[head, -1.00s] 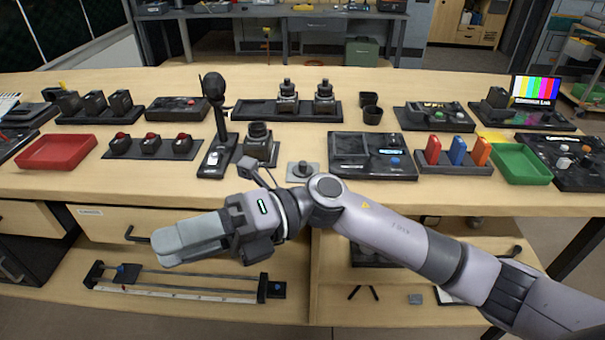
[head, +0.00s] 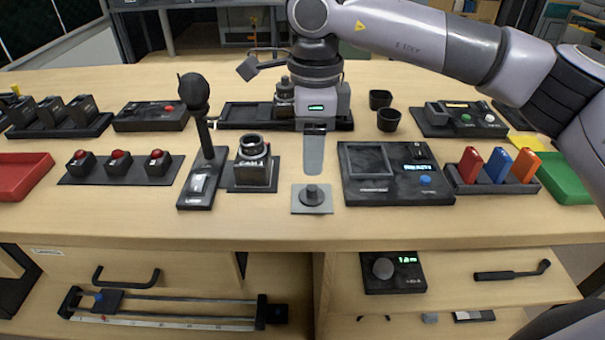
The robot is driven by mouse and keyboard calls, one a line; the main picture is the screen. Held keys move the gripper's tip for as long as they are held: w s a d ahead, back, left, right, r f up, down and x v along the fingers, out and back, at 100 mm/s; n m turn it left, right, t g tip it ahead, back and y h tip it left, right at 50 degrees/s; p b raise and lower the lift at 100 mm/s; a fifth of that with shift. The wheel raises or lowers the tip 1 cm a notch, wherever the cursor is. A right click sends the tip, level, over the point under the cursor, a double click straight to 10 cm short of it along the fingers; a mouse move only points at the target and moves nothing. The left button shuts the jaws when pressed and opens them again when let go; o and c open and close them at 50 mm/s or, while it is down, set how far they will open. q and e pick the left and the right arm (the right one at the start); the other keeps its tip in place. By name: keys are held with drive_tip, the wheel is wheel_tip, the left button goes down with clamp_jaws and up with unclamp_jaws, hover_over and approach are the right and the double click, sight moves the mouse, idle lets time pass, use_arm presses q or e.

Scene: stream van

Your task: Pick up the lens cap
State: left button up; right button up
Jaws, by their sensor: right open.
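A small dark round piece with a raised knob, which looks like the lens cap (head: 312,194), lies on a light grey square pad (head: 299,208) near the bench's front edge. My right gripper (head: 314,168) points down just behind the cap, apart from it. I see its fingers nearly edge-on, one behind the other, and it is open with nothing visible in it. A small black camera with an uncapped-looking lens (head: 252,162) stands on a dark base left of the pad. My left gripper is not in view.
A microphone on a stand (head: 200,140) rises left of the camera. A black control panel (head: 395,187) sits close right of the pad. Two dark cups (head: 388,119) stand behind it. My arm hides part of the rear rack (head: 245,115). Bare wood lies in front of the pad.

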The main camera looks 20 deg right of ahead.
sight(312, 187)
drive_tip(key=shift+w+d+f, duration=0.1)
drive_tip(key=shift+w+d, duration=0.05)
drive_tip(key=shift+w, duration=0.1)
drive_tip(key=shift+f, duration=0.3)
drive_tip(key=f, duration=0.6)
drive_tip(key=shift+s+p, duration=0.3)
drive_tip(key=shift+s, duration=0.1)
drive_tip(key=shift+c, duration=0.3)
clamp_jaws()
